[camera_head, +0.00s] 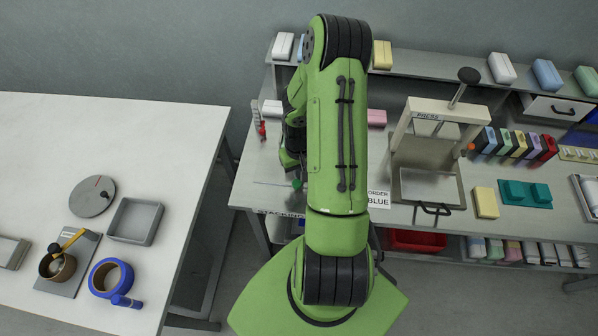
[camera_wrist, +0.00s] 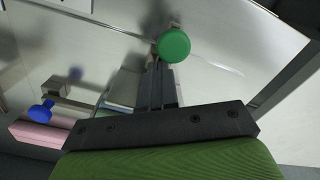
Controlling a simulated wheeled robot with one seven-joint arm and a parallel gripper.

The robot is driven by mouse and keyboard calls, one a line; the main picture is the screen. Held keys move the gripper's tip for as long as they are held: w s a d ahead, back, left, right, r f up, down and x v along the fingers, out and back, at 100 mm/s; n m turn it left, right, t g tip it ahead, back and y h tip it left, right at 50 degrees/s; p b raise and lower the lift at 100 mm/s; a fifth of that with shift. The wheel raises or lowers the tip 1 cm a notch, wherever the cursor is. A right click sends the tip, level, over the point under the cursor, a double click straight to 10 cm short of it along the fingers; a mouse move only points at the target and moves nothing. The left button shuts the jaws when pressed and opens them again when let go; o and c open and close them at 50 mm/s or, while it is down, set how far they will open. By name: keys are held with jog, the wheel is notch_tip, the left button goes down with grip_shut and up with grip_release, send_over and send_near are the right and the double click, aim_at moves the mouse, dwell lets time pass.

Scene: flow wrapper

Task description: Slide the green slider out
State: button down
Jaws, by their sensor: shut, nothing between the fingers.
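The green slider's round green knob (camera_wrist: 174,45) shows in the wrist view, just beyond the fingertips of my gripper (camera_wrist: 157,68). The fingers are shut with nothing between them. Their tips appear close beside the knob; whether they touch it I cannot tell. The slider's body is mostly hidden behind the fingers.
A blue knob (camera_wrist: 40,111) on a metal bracket and a pink block (camera_wrist: 45,134) are at the left in the wrist view. In the head view a press (camera_head: 440,125) stands right of my arm, with an order card (camera_head: 378,199) reading BLUE. A white table (camera_head: 150,180) is at the left.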

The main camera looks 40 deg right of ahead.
notch_tip(320, 180, up, 8)
jog(key=p, duration=0.5)
jog(key=shift+p, duration=0.3)
jog(key=shift+d, duration=0.1)
